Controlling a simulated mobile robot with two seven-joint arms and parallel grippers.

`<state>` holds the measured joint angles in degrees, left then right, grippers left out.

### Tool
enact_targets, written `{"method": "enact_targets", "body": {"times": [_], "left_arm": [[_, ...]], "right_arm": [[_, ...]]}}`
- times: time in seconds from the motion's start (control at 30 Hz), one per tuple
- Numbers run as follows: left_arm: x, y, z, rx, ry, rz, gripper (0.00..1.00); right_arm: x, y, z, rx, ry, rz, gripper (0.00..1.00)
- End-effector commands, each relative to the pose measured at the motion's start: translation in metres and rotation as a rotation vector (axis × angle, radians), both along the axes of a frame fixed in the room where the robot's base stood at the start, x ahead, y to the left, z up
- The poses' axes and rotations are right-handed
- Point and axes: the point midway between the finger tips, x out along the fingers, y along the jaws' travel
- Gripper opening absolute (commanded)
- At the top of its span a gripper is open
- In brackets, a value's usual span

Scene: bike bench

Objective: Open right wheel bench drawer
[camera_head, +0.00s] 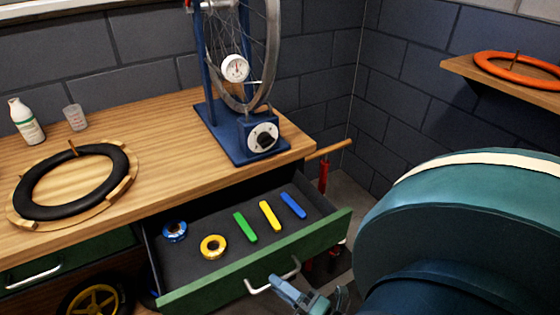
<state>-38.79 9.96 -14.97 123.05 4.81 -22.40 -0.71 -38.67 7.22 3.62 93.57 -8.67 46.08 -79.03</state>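The right wheel bench drawer (240,263) is green-fronted and pulled well out from under the wooden bench, its dark inside showing. Its silver handle (258,290) is on the front face. My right gripper (283,286) is at the bottom of the view, just by the right part of the handle. One fingertip overlaps the handle in the picture; I cannot tell whether it touches, or whether the fingers are closed. The drawer holds a blue roll (175,231), a yellow roll (213,246), and green (245,228), yellow (270,216) and blue (293,205) bars. My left gripper is out of view.
The wooden bench (165,125) bears a tire on a round stand (25,205), a white bottle (27,121), a cup (75,117) and a blue wheel stand (262,137). A closed left drawer (80,258) is beside the open one. A shelf (470,70) is upper right.

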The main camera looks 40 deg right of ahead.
Motion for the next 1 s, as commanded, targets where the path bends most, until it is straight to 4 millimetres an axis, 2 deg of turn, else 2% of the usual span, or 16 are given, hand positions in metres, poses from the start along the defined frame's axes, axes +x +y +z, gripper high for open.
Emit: {"method": "enact_targets", "body": {"times": [0.03,0.17,0.4,0.53,1.0], "left_arm": [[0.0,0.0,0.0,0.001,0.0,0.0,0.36],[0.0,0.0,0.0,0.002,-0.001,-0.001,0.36],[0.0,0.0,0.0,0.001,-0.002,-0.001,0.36],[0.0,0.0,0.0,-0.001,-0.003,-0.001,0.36],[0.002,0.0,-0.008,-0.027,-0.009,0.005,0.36]], "right_arm": [[0.0,0.0,0.0,0.0,0.0,0.0,0.22],[0.0,0.0,0.0,0.0,0.0,-0.001,0.33],[0.0,-0.001,0.0,0.0,0.0,-0.001,0.33],[-0.01,-0.002,-0.003,0.0,0.002,-0.001,0.33],[-0.103,-0.018,-0.02,0.0,0.004,-0.002,0.33]]}}
